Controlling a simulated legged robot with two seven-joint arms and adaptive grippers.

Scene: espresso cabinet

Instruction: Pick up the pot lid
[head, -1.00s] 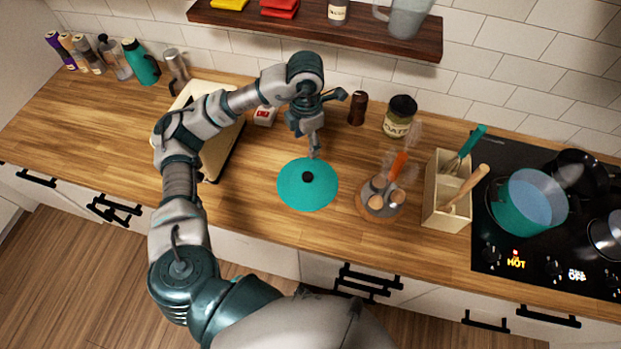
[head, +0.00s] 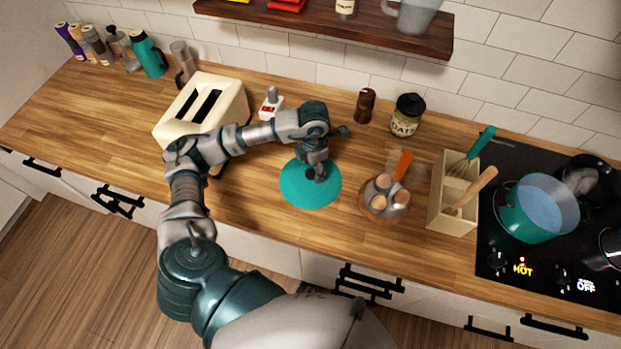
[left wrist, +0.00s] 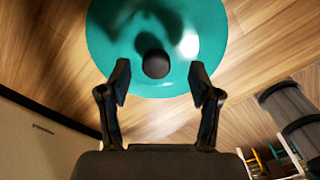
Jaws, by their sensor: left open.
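The pot lid (head: 304,190) is a round teal disc lying on the wooden counter, with a small dark knob at its centre. In the left wrist view the lid (left wrist: 200,25) fills the top middle, and its black knob (left wrist: 156,64) shows just beyond and between the two fingertips. My left gripper (head: 316,176) is over the lid, close to the knob, which it partly hides in the head view. In the left wrist view the left gripper (left wrist: 158,82) is open with nothing between its fingers. My right gripper is not in view.
A cream toaster (head: 190,105) stands behind my left arm. Bare counter lies left of the lid.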

